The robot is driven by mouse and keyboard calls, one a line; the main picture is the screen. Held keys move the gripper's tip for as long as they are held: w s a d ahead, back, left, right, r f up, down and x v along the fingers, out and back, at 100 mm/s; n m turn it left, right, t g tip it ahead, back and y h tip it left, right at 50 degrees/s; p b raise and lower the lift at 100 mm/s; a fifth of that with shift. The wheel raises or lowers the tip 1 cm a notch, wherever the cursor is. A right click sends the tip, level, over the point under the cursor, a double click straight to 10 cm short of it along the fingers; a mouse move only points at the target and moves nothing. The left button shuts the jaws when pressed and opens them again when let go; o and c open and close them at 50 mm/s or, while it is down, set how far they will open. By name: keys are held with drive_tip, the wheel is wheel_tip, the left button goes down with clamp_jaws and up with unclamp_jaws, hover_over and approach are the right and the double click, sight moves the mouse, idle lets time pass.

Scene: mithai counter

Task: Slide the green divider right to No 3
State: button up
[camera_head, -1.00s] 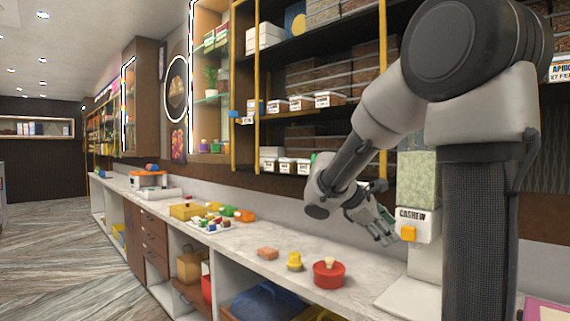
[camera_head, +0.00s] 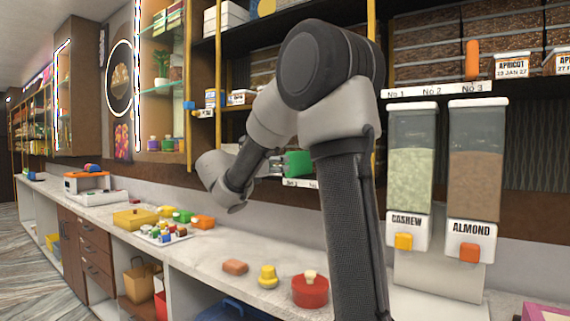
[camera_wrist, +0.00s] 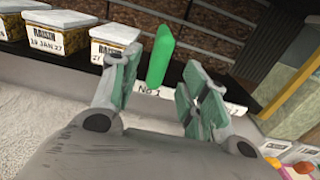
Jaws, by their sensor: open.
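The green divider (camera_head: 298,163) stands on the lower shelf, just right of my gripper (camera_head: 274,166) in the head view. In the wrist view the green divider (camera_wrist: 160,55) shows upright in the gap between the fingers of my gripper (camera_wrist: 160,82). The fingers are spread on either side of it in the picture; I cannot tell whether they touch it. A white number strip (camera_head: 297,184) runs along the shelf edge below the divider. It also shows in the wrist view (camera_wrist: 147,91), partly hidden by the right finger. My arm hides part of the shelf.
White raisin boxes (camera_wrist: 113,40) stand left of the divider. An orange divider (camera_head: 472,60) stands on the upper shelf above another number strip (camera_head: 435,90). Cashew (camera_head: 410,160) and almond (camera_head: 474,170) dispensers stand at right. A red pot (camera_head: 310,292) sits on the counter below.

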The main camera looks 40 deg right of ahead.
sight(300, 163)
drive_tip(key=x, duration=0.7)
drive_tip(key=shift+d, duration=0.35)
clamp_jaws()
